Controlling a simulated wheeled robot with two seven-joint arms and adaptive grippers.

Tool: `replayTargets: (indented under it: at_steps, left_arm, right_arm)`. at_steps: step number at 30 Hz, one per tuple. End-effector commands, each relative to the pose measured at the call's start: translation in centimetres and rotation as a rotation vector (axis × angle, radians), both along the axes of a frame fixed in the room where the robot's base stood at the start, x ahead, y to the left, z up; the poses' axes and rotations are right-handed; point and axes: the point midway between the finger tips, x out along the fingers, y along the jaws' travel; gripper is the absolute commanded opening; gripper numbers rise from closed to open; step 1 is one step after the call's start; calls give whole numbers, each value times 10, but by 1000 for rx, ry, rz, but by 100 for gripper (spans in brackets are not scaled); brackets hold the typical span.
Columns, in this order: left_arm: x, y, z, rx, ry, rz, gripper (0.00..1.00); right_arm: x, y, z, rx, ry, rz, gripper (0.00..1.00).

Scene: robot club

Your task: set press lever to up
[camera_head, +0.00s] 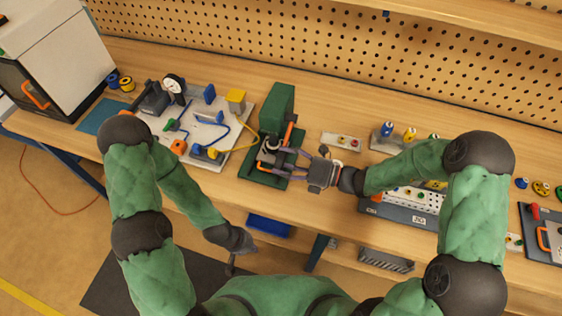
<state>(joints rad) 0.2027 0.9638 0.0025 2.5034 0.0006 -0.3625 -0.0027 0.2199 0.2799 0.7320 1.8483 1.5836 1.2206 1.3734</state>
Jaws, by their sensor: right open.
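The green press (277,108) stands on its dark green base (251,174) near the middle of the bench. An orange lever (289,132) shows at the right side of the press, slanting along the column. Its exact position, up or down, is hard to tell. My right gripper (282,162) is open beside the press, its fingers pointing left over the base just below the lever. I cannot tell whether a finger touches the press. My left gripper (231,268) hangs low in front of the bench, away from the press; its fingers are too small to read.
A light board (205,115) with a gauge, hoses and yellow and blue parts lies left of the press. A small plate (341,142) lies to the right, then a holder with coloured parts and a jig tray (400,213). A pegboard (330,55) closes the back.

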Motion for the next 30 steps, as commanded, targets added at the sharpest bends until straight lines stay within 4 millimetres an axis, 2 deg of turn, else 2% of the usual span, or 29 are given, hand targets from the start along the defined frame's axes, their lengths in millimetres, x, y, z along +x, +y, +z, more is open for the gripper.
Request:
replayTargets:
  at_steps: [4, 13, 14, 18, 20, 21, 30]
  left_arm:
    - [0, 0, -2, 0, 0, 0, 0]
    - [0, 0, -2, 0, 0, 0, 0]
    - [0, 0, -2, 0, 0, 0, 0]
    - [0, 0, -2, 0, 0, 0, 0]
    - [0, 0, -2, 0, 0, 0, 0]
    - [0, 0, -2, 0, 0, 0, 0]
    - [0, 0, 4, 0, 0, 0, 0]
  right_arm:
    - [3, 9, 0, 1, 0, 1, 63]
    - [3, 11, 0, 0, 0, 0, 63]
    - [4, 11, 0, 0, 0, 0, 61]
    - [3, 11, 0, 0, 0, 0, 21]
    - [3, 11, 0, 0, 0, 0, 4]
    - [3, 11, 0, 0, 1, 0, 0]
    - [3, 11, 4, 5, 16, 0, 0]
